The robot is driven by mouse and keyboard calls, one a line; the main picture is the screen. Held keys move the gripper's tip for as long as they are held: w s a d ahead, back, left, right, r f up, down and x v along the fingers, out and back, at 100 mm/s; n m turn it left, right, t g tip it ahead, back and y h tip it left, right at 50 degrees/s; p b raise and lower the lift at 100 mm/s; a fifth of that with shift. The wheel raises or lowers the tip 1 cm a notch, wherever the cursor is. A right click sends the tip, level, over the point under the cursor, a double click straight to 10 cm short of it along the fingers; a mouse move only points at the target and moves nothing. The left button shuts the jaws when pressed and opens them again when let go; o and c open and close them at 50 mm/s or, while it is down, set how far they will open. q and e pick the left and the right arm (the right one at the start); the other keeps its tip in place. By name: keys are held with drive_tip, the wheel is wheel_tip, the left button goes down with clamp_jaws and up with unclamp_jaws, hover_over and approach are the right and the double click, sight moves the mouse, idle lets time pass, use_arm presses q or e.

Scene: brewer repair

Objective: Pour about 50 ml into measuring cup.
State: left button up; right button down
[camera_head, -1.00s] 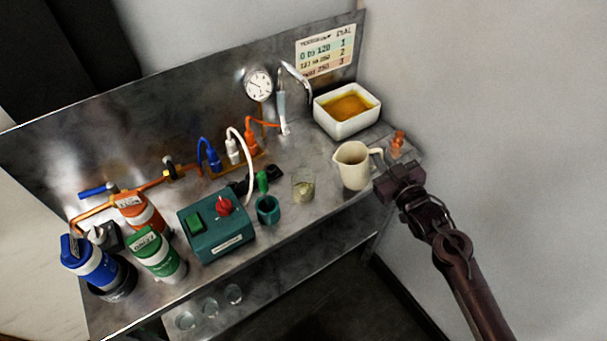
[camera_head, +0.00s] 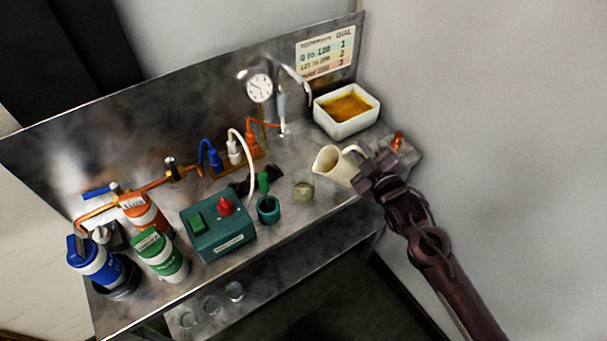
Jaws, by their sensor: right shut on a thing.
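A cream pitcher (camera_head: 333,166) is at the right part of the steel bench, tilted with its spout to the left. My right gripper (camera_head: 366,172) is shut on the pitcher's handle side and partly hides it. A small clear measuring cup (camera_head: 303,188) stands upright on the bench just left of the pitcher, with some yellowish content low in it. The spout is close to the cup, up and to its right; I cannot see a stream. My left gripper is not in view.
A teal control box (camera_head: 219,232) with a red knob and a teal cup (camera_head: 268,210) stand left of the measuring cup. A white basin (camera_head: 345,118) of amber liquid is behind the pitcher. Blue, orange and green bottles (camera_head: 160,255) stand at the left. Glasses (camera_head: 212,305) sit on the lower shelf.

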drive_tip(key=shift+a+r+n, duration=0.25)
drive_tip(key=shift+r+n, duration=0.05)
drive_tip(key=shift+r, duration=0.25)
drive_tip(key=shift+a+r+n+h+p, duration=0.3)
drive_tip(key=shift+r+n+p, duration=0.15)
drive_tip(key=shift+r+n, duration=0.15)
drive_tip(key=shift+s+a+r+n+h+p, duration=0.15)
drive_tip(key=shift+a+r+n, duration=0.2)
drive_tip(key=shift+r+n, duration=0.15)
drive_tip(key=shift+s+a+r+n+h+p, duration=0.1)
drive_tip(key=shift+a+r+n+h+p, duration=0.05)
drive_tip(key=shift+a+r+n, duration=0.3)
idle(2.9)
drive_tip(key=d+f+m, duration=0.1)
drive_tip(key=d+f+m+y+b, duration=0.1)
drive_tip(key=f, duration=0.1)
drive_tip(key=d+f+m+b, duration=0.1)
drive_tip(key=f+m, duration=0.1)
drive_tip(key=shift+w+f, duration=0.15)
drive_tip(key=shift+w, duration=0.2)
drive_tip(key=shift+d, duration=0.1)
drive_tip(key=shift+d+f+m+y+b, duration=0.15)
drive_tip(key=shift+f+m+y+b, duration=0.15)
drive_tip(key=shift+f+m+b, duration=0.25)
drive_tip(key=shift+w+d+f+m, duration=0.15)
drive_tip(key=shift+d+m, duration=0.15)
drive_tip(key=shift+d, duration=0.15)
idle(0.6)
